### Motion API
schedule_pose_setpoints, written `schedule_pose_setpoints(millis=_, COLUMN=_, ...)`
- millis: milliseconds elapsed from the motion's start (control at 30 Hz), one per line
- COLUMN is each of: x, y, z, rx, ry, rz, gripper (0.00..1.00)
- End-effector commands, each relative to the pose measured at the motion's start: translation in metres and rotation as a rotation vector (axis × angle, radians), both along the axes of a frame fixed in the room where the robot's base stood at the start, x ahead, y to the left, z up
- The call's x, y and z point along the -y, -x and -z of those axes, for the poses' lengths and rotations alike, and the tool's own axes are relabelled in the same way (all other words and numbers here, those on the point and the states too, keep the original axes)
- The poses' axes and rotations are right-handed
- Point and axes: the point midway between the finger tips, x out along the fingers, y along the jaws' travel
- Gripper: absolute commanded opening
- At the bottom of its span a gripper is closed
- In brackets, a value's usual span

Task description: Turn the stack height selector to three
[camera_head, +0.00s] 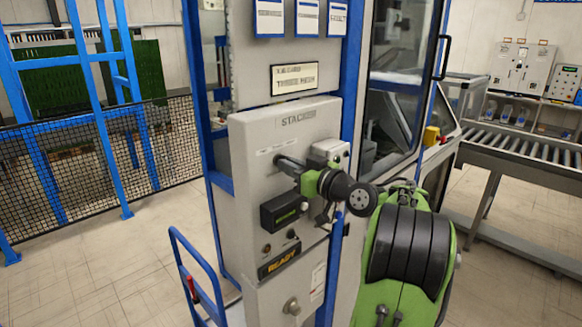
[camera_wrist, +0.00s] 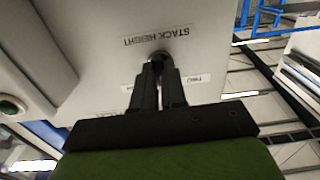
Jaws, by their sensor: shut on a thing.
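The stack height selector (camera_wrist: 161,59) is a small dark knob on the grey stacker panel (camera_head: 248,150). In the wrist view it sits by the upside-down STACK HEIGHT label (camera_wrist: 156,35). My gripper (camera_head: 283,161) reaches the panel from the right, and its two dark fingers (camera_wrist: 160,74) are shut on the selector. A label that seems to read TWO (camera_wrist: 192,79) is right of the fingers. Another label (camera_wrist: 127,89) at the left is mostly hidden by a finger. The fingers cover most of the knob, so I cannot tell where it points.
A dark display box (camera_head: 285,209) with green digits and a READY sign (camera_head: 279,261) are below my gripper. A grey box (camera_head: 329,152) juts out beside it. A blue handrail (camera_head: 190,262) stands at the lower left. A roller conveyor (camera_head: 520,145) is at the right.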

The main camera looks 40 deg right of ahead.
Motion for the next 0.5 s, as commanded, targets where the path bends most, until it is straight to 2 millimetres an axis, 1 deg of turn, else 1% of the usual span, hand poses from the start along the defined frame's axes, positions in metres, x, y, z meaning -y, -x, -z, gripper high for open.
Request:
schedule_pose_setpoints(millis=467, x=0.0003, y=0.0002, z=0.0004, rx=-0.002, ry=-0.014, rz=0.001, gripper=0.0)
schedule_pose_setpoints(millis=500, x=0.0003, y=0.0002, z=0.0004, rx=-0.002, ry=-0.014, rz=0.001, gripper=0.16)
